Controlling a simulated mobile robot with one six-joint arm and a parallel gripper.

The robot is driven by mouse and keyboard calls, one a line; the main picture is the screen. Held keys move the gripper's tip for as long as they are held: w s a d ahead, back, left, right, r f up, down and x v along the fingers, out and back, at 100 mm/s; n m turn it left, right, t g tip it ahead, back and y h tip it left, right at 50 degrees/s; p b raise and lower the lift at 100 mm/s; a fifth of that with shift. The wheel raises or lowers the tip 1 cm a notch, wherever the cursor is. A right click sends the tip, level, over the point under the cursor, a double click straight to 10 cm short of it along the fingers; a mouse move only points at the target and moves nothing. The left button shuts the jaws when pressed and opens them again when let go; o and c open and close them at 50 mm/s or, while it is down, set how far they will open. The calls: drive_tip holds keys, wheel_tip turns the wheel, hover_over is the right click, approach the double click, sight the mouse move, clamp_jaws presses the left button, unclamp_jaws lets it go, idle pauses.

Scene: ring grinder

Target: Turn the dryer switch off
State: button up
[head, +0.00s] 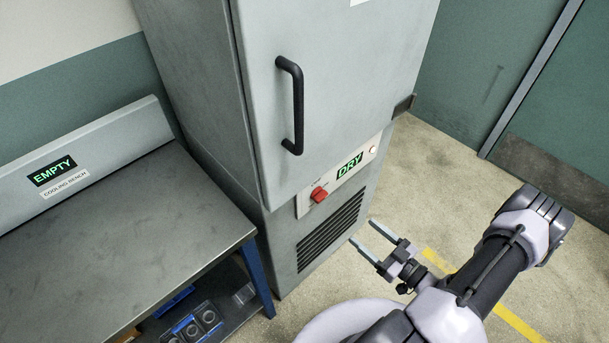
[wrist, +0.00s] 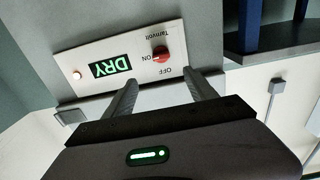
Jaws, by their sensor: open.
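The dryer is a tall grey cabinet (head: 200,90) with a control panel below its door. The dryer switch is a red knob (head: 319,194) on that panel; it also shows in the wrist view (wrist: 160,54), upside down, with ON and OFF printed beside it. I cannot tell surely which label the knob points at. A display (head: 349,166) on the panel reads DRY in green. My gripper (head: 364,231) is open and empty, to the right of and below the knob in the head view. In the wrist view its fingers (wrist: 160,82) reach toward the panel, apart from the knob.
A cooling bench (head: 130,225) with an EMPTY sign (head: 52,171) stands left of the dryer. Its blue leg (head: 257,280) is close to the dryer. The dryer door has a black handle (head: 293,105) above the panel. The floor right of the dryer is clear.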

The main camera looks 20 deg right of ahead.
sight(323, 199)
drive_tip(key=b+x, duration=0.4)
drive_tip(key=x, duration=1.1)
drive_tip(key=shift+w+a+f, duration=0.1)
drive_tip(key=shift+a, duration=0.1)
drive_tip(key=shift+w+a, duration=0.15)
drive_tip(key=shift+w, duration=0.4)
drive_tip(key=shift+c, duration=0.4)
drive_tip(key=c, duration=1.3)
